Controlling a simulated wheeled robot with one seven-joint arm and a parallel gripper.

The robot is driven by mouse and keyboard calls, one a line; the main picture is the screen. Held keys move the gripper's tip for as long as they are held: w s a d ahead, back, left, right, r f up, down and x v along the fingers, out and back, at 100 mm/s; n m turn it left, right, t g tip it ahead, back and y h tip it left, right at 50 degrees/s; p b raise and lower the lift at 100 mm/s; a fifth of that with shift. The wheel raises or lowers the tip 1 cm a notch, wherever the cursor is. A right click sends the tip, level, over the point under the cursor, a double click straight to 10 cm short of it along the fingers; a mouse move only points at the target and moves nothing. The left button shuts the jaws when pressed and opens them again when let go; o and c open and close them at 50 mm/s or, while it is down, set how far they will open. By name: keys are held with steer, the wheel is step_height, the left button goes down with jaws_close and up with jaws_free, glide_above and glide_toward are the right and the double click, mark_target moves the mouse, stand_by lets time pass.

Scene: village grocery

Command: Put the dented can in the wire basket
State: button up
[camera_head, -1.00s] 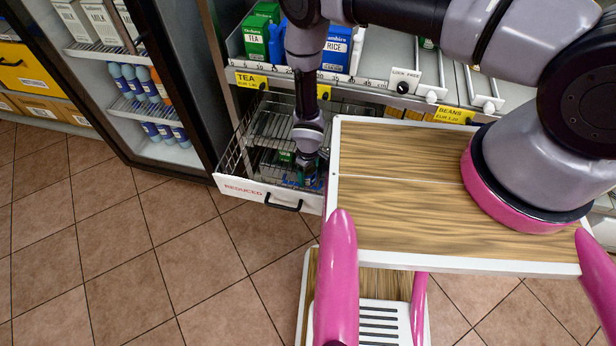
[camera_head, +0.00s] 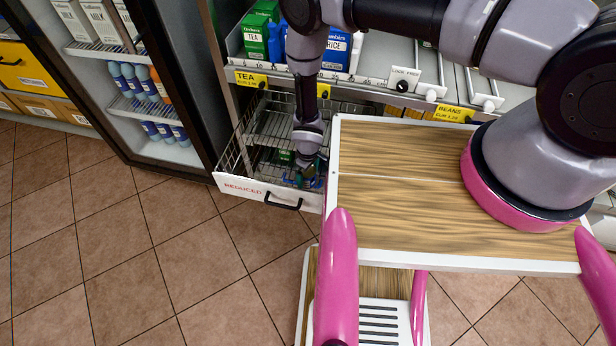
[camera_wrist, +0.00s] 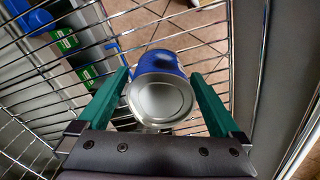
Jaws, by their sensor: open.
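A blue can (camera_wrist: 158,62) with a bare silver end (camera_wrist: 160,101) shows in the wrist view, its silver end facing the camera. It sits between the two green fingers of my gripper (camera_wrist: 160,75), with a visible gap to each finger. No dent can be made out. In the head view a bit of blue (camera_head: 317,183) shows by my gripper (camera_head: 308,178), which reaches down, open, into a wire basket drawer. This wire basket (camera_head: 232,152) has a white front marked REDUCED and a black handle. My arm hides part of its inside.
Green-labelled boxes (camera_wrist: 68,40) lie by the wires at the wrist view's left. A fridge (camera_head: 160,110) stands left. The tiled floor in front is clear.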

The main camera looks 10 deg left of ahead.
step_height(320, 180, up, 11)
steer(key=shift+r, duration=0.2)
stand_by(0.4)
steer(key=shift+s, duration=0.1)
